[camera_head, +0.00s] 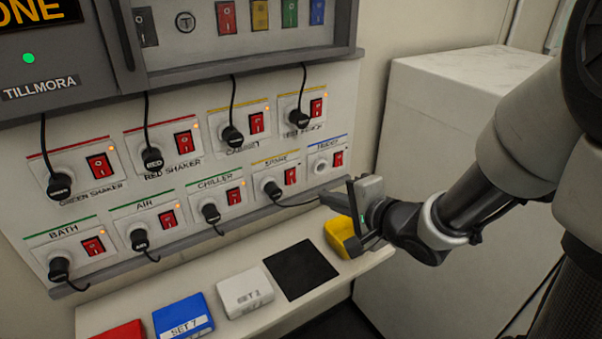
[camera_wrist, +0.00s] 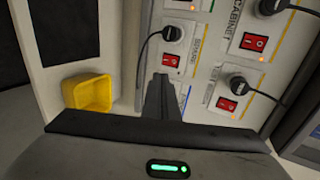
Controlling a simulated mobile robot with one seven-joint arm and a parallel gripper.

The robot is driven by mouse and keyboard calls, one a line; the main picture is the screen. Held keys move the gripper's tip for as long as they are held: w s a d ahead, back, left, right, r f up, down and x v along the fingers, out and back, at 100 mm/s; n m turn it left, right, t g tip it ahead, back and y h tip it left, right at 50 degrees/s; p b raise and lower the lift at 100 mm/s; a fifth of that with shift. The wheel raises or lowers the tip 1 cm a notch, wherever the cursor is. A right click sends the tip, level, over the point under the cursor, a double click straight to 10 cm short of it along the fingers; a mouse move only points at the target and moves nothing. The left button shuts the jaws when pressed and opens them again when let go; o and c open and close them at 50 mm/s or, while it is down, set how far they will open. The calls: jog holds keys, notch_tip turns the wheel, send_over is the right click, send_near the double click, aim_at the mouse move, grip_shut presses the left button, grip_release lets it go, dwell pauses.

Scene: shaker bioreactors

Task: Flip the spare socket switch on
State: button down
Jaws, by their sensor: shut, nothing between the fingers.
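The spare socket (camera_head: 270,187), under a yellow line, is in the lower row of the wall panel, with a black plug in it. Its red rocker switch (camera_head: 290,176) is to the right of the plug. In the wrist view this switch (camera_wrist: 171,60) shows just beyond my fingertips. I cannot tell its rocker position, and I see no clearly lit lamp beside it. My gripper (camera_head: 353,205) is shut and empty, in front of the panel's lower right, apart from the switch. Its dark fingers (camera_wrist: 158,92) hide part of the panel in the wrist view.
An unplugged blue-lined socket (camera_head: 320,165) with a red switch is right of the spare one. Other plugged sockets fill the panel. A yellow bin (camera_head: 342,235) on the shelf (camera_head: 235,318) is close to my gripper. A white cabinet (camera_head: 440,110) stands at right.

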jog(key=w+a+p, duration=0.1)
jog(key=p, duration=0.1)
jog(key=b, duration=0.3)
send_near(292, 182)
jog(key=x, duration=0.6)
jog(key=shift+f, duration=0.15)
jog(key=shift+w+f, duration=0.1)
jog(key=shift+w, duration=0.05)
